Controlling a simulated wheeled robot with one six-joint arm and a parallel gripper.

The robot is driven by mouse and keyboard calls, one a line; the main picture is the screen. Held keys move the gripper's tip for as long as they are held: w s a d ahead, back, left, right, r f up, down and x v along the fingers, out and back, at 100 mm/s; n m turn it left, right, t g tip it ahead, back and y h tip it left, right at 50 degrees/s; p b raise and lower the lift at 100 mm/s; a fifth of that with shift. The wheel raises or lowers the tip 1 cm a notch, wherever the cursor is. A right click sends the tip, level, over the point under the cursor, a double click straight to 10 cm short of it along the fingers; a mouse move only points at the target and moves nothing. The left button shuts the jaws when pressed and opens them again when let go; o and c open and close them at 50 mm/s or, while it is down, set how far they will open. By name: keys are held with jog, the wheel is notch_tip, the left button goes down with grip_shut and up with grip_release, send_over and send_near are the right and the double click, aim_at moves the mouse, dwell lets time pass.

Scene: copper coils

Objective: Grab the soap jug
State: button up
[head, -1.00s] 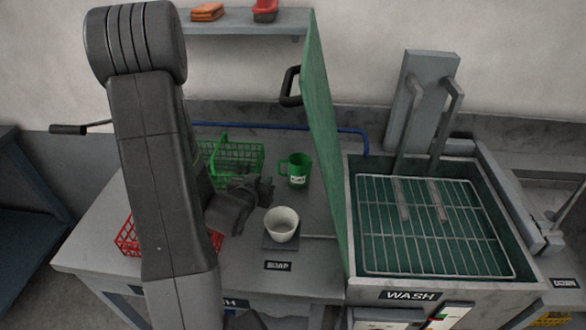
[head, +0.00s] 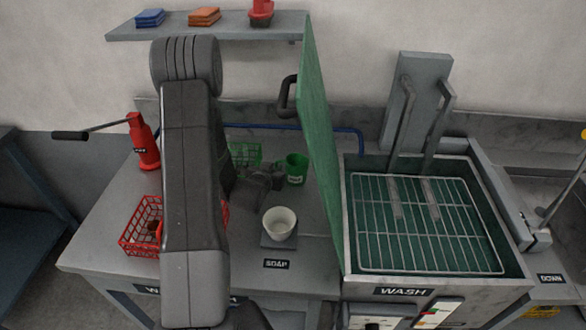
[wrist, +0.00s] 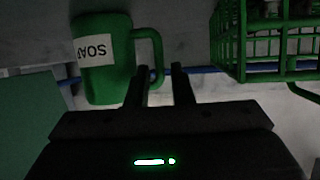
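The soap jug is a green mug (head: 296,169) with a side handle, on the counter left of the green panel. In the wrist view the jug (wrist: 104,62) is at the upper left, its white SOAP label upside down, its handle pointing right. My gripper (head: 276,174) is just left of the jug in the head view. In the wrist view my gripper (wrist: 160,72) has its two fingers apart, with the handle just ahead of them, close to the left finger. Whether they touch cannot be told. Nothing is held.
A green basket (head: 244,153) stands behind my arm, and a red basket (head: 140,228) is at the counter's left. A white bowl (head: 279,223) sits in front of the jug. The green panel (head: 318,130) rises close on the right. A red bottle (head: 145,145) stands back left.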

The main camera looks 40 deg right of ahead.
jog(key=shift+w+d+f, duration=0.15)
jog(key=shift+w+d, duration=0.05)
jog(key=shift+d, duration=0.1)
grip_shut()
